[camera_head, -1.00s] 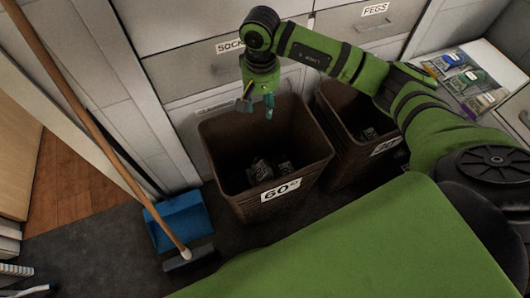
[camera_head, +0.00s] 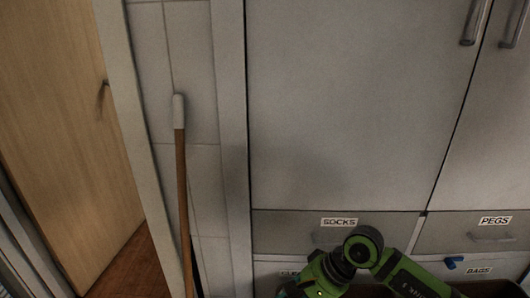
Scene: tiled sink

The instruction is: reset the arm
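My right arm (camera_head: 402,277) comes in at the bottom of the head view, in front of the lower drawers. Its bent green and black wrist (camera_head: 327,272) is at the bottom edge. The fingers of my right gripper are below the picture, so whether they are open or shut is hidden. My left arm and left gripper do not show.
Tall grey cabinet doors (camera_head: 340,100) fill the middle and right. Below them are drawers labelled SOCKS (camera_head: 339,222) and PEGS (camera_head: 494,220). A broom handle (camera_head: 181,190) leans against the white tiles at left. A wooden door (camera_head: 60,130) stands at far left.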

